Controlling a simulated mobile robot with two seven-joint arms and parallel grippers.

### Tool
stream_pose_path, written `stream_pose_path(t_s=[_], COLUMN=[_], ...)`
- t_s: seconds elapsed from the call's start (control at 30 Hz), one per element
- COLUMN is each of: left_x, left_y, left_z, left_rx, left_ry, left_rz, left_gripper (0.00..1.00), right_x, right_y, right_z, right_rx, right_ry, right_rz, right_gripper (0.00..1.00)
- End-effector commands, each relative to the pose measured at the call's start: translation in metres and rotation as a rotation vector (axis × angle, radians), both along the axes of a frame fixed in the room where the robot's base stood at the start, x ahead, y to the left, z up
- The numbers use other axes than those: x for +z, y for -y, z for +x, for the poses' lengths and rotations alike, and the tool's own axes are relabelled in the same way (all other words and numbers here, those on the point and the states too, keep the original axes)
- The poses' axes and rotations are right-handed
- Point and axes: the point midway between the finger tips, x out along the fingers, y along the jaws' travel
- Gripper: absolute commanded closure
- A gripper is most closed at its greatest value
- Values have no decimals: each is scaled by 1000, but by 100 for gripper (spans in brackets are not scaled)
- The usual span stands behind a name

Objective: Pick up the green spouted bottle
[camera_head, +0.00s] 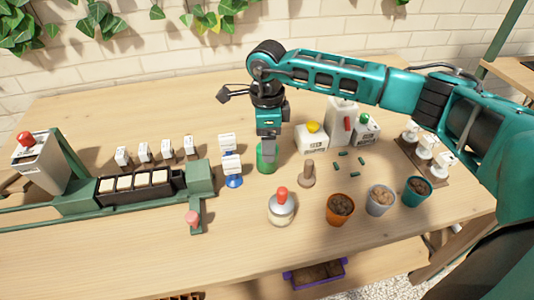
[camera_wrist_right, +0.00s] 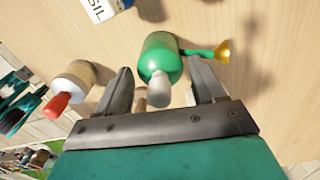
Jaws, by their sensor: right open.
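The green spouted bottle (camera_head: 266,162) stands on the table near the middle, partly hidden by my right gripper (camera_head: 268,146), which points down at it. In the right wrist view the bottle (camera_wrist_right: 160,56) has a pale top and a green spout (camera_wrist_right: 200,53) with a yellow tip. My right gripper (camera_wrist_right: 162,88) is open there, with one finger on each side of the bottle. The spout passes beside the right-hand finger. I cannot tell whether either finger touches the bottle. My left gripper is not in view.
A red-topped pale bottle (camera_head: 281,208) and a brown wooden tool (camera_head: 307,174) stand close by. Terracotta (camera_head: 340,210), grey (camera_head: 380,200) and teal (camera_head: 417,191) pots stand front right. A green-and-black rack (camera_head: 135,190) fills the left.

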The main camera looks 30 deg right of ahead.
Motion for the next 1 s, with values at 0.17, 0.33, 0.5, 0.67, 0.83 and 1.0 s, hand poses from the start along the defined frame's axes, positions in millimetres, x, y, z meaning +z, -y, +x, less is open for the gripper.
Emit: stream_pose_path(t_s=[0.17, 0.33, 0.5, 0.67, 0.83, 1.0], left_x=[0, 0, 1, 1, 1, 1], left_y=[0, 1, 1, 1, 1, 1], left_z=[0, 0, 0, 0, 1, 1], left_rx=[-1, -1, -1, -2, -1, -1], left_ry=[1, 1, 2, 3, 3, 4], left_rz=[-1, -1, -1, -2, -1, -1], left_gripper=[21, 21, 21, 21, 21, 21], right_x=[0, 0, 1, 1, 1, 1], right_y=[0, 0, 0, 0, 0, 0], right_z=[0, 0, 0, 0, 0, 0], right_rx=[0, 0, 0, -1, -1, -1], right_ry=[0, 0, -1, 0, 0, 1], right_rz=[0, 0, 0, 0, 0, 1], right_gripper=[38, 54, 70, 86, 100, 100])
